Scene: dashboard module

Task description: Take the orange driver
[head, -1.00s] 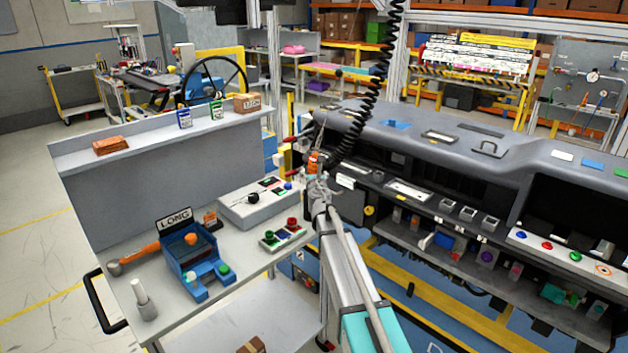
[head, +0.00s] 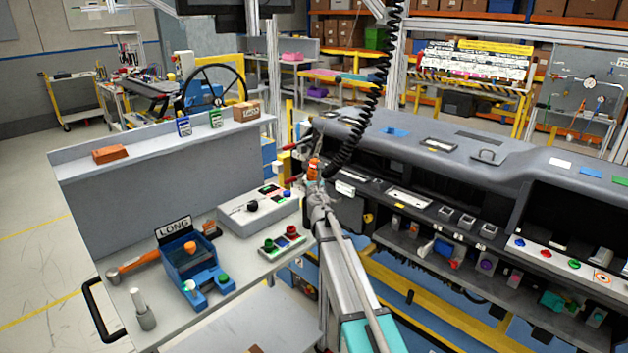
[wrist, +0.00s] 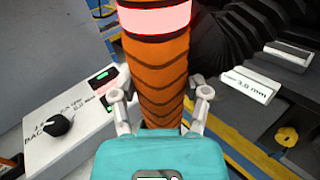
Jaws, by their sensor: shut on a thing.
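The orange driver (wrist: 160,80) stands large in the middle of the wrist view, with a glowing pale red band near its top. My gripper (wrist: 160,97) is shut on its orange grip, one finger on each side. In the head view the driver (head: 314,167) shows as a small orange piece at the end of my arm, below a black coiled cord. My gripper (head: 318,190) is partly hidden there by my own arm. The driver's lower end is not visible.
A grey controller box (head: 258,208) with a knob and a button box (head: 282,242) lie left of my arm on the workbench. A blue fixture (head: 192,262) stands further left. The long dashboard module (head: 450,160) fills the right side, close to my gripper.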

